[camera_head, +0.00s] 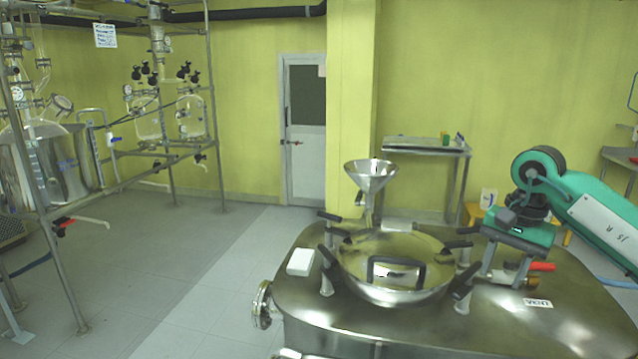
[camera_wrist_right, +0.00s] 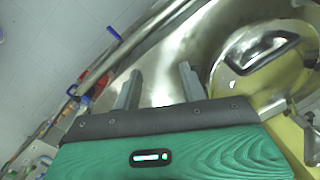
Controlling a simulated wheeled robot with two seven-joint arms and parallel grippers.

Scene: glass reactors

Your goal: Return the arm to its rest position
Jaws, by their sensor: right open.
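My right arm (camera_head: 595,215), green with a white panel, comes in from the right in the head view. My right gripper (camera_head: 503,278) points down over the right part of the steel vessel top. Its two grey fingers are apart with nothing between them. In the wrist view the open right gripper (camera_wrist_right: 158,82) shows bare shiny metal between and beyond its fingers. I cannot tell the exact gap between fingertips and metal. My left arm and gripper are not in view.
The steel vessel (camera_head: 440,325) has a round lid (camera_head: 395,255) with a black handle and clamps, left of my gripper. A steel funnel (camera_head: 370,176) stands behind it. A red valve handle (camera_head: 543,266) is close beside the gripper. Glass reactors stand left; the floor (camera_head: 190,270) between is clear.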

